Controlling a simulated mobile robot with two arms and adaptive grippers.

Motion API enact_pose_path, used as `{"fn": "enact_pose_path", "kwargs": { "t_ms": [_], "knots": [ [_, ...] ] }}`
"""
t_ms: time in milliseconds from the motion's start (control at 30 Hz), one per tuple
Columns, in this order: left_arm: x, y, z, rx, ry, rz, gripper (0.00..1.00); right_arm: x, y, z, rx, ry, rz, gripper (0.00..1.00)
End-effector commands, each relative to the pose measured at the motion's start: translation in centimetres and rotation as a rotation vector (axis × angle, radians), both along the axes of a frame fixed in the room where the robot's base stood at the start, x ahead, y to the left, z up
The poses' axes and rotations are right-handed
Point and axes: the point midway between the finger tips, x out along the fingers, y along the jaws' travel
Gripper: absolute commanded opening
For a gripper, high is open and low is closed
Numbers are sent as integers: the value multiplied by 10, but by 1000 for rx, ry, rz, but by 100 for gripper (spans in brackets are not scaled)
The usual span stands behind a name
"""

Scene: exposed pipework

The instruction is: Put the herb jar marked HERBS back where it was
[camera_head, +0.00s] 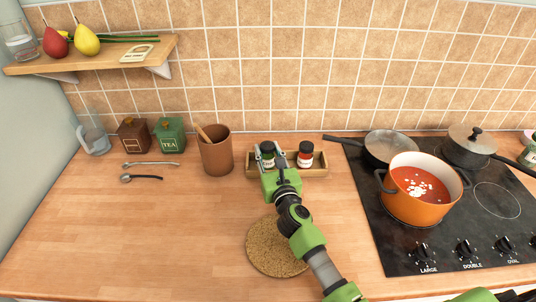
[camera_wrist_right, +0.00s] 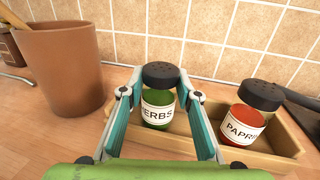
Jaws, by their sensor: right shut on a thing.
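The herb jar (camera_wrist_right: 159,97), green with a black perforated lid and a label reading "ERBS", is in the wooden rack at its left part. It also shows in the head view (camera_head: 267,148), partly hidden by my gripper. My right gripper (camera_wrist_right: 158,105) has its fingers on both sides of the jar and is shut on it; it also shows in the head view (camera_head: 267,160). The jar looks upright; whether its base touches the rack floor is hidden. The wooden rack (camera_head: 318,171) stands against the tiled wall. My left gripper is not in view.
A red paprika jar (camera_head: 305,155) stands in the rack's right part. A brown cup (camera_head: 216,156) is left of the rack. An orange pot (camera_head: 414,205) is on the hob at right. A round cork mat (camera_head: 268,252) lies in front.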

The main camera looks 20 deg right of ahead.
Motion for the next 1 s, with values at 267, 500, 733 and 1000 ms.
{"fn": "enact_pose_path", "kwargs": {
  "t_ms": [267,500,733,1000],
  "knots": [
    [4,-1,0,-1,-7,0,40,0,0,-1,-1,-1,0,7],
    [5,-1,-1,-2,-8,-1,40,0,0,-2,-1,0,0,47],
    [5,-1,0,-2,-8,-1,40,0,0,-1,-1,0,0,47],
    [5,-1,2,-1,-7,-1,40,-31,1,0,-2,2,0,47]
  ]
}}
